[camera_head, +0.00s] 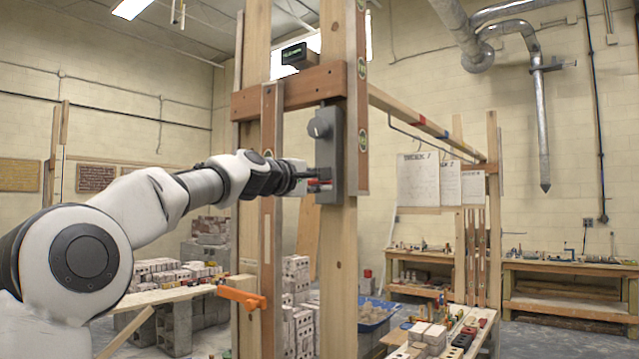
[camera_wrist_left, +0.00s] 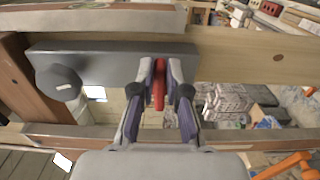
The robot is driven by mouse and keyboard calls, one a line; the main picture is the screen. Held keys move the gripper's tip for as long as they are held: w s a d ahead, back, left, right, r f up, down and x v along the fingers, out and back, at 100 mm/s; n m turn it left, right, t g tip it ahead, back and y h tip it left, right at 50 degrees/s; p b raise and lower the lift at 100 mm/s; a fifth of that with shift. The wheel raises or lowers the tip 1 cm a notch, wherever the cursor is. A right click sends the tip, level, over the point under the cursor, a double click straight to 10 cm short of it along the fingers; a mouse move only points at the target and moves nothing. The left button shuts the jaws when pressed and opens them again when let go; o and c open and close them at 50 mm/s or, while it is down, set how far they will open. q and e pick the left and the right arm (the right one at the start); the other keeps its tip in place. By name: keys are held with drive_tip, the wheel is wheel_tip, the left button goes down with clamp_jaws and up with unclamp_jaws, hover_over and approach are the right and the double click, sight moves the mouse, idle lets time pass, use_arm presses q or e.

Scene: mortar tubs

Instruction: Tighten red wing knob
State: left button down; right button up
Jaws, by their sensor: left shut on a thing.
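The red wing knob (camera_head: 315,183) sits low on a grey plate (camera_head: 334,150) fixed to an upright wooden post. In the left wrist view, the red knob (camera_wrist_left: 158,88) shows edge-on between the two fingers of my left gripper (camera_wrist_left: 160,86). The fingers are closed on it, one on each side. In the head view my left gripper (camera_head: 318,181) reaches the plate from the left and partly hides the knob. A round grey knob (camera_head: 320,127) sits higher on the same plate; it also shows in the left wrist view (camera_wrist_left: 58,82). My right gripper is not in view.
A wooden crosspiece (camera_head: 290,90) crosses the posts beside the plate's top. An orange clamp (camera_head: 242,297) sticks out lower on the posts. Brick stacks (camera_head: 160,272) stand behind on the left. A blue tub (camera_head: 376,313) and workbenches (camera_head: 560,268) are at the right.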

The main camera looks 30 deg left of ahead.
use_arm(q)
drive_tip(key=shift+r, duration=0.25)
drive_tip(key=c, duration=1.5)
unclamp_jaws()
drive_tip(key=o, duration=0.3)
drive_tip(key=shift+f, duration=0.1)
drive_tip(key=shift+w+f, duration=0.2)
drive_tip(key=shift+w, duration=0.1)
drive_tip(key=shift+s, duration=0.15)
